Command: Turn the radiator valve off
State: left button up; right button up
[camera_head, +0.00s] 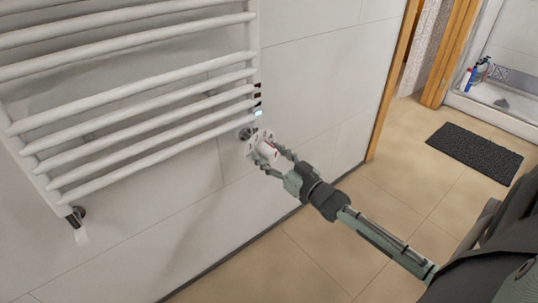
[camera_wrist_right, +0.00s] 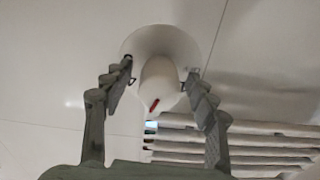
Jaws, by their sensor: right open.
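The radiator valve (camera_head: 267,144) is a white knob at the lower right corner of the white towel radiator (camera_head: 130,117). In the right wrist view the knob (camera_wrist_right: 158,82) has a red mark on it, and a round white disc lies behind it. My right gripper (camera_head: 264,151) is at the valve, its fingers open on either side of the knob. In the right wrist view the two fingers (camera_wrist_right: 160,72) stand left and right of the knob, with a visible gap at each side. The fingertips partly hide the valve in the head view. My left gripper is not in view.
The tiled wall (camera_head: 310,80) is close behind the valve. A dark mat (camera_head: 475,152) lies on the tan floor near a shower tray at the right. The floor below my right arm is clear.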

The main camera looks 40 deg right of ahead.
jog(key=shift+w, duration=0.3)
jog(key=c, duration=1.2)
jog(key=shift+o, duration=0.2)
